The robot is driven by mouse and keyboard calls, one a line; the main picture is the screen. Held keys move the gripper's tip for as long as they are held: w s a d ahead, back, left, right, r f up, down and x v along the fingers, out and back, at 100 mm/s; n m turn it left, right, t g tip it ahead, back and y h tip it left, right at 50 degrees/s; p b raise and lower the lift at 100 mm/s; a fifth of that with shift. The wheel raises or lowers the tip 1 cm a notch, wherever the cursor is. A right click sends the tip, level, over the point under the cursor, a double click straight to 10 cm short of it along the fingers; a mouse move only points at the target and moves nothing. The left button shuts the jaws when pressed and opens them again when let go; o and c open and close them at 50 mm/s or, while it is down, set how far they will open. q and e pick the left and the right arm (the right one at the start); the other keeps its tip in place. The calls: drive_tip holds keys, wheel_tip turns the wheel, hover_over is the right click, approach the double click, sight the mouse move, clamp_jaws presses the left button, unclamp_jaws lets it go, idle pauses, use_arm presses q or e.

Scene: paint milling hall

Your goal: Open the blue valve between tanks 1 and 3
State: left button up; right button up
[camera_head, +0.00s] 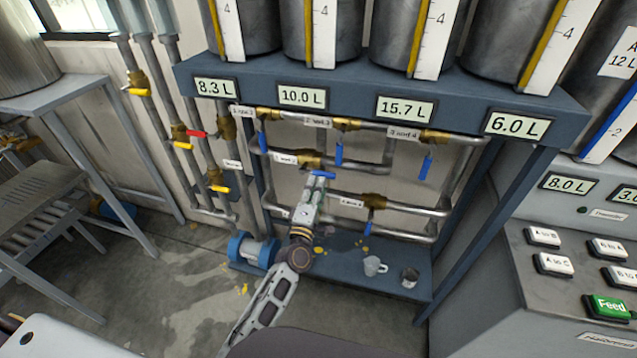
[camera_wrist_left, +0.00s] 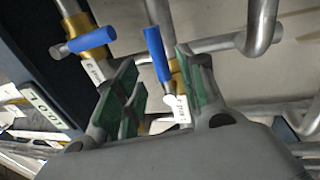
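The blue valve handle (camera_head: 322,174) sits by a brass valve body (camera_head: 308,160) in the middle pipe row, right of a small label (camera_head: 285,158) that seems to read "1 and 3". It lies roughly along its pipe, while the other blue handles hang down across theirs. My left gripper (camera_head: 315,187) is at this handle from below. In the left wrist view the green-padded fingers (camera_wrist_left: 158,85) are apart, with a blue handle (camera_wrist_left: 158,55) in line with the gap between them. Contact cannot be told. My right gripper is not in view.
Other blue handles hang close by: upper left (camera_head: 262,143), upper middle (camera_head: 339,155), upper right (camera_head: 427,167) and lower (camera_head: 368,228). A blue motor (camera_head: 252,250), a mug (camera_head: 374,265) and a cup (camera_head: 409,277) stand below. A control panel (camera_head: 560,290) is at the right.

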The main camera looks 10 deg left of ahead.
use_arm(q)
drive_tip(key=s+f, duration=0.1)
drive_tip(key=s, duration=0.5)
drive_tip(key=shift+a+f, duration=0.1)
idle(0.6)
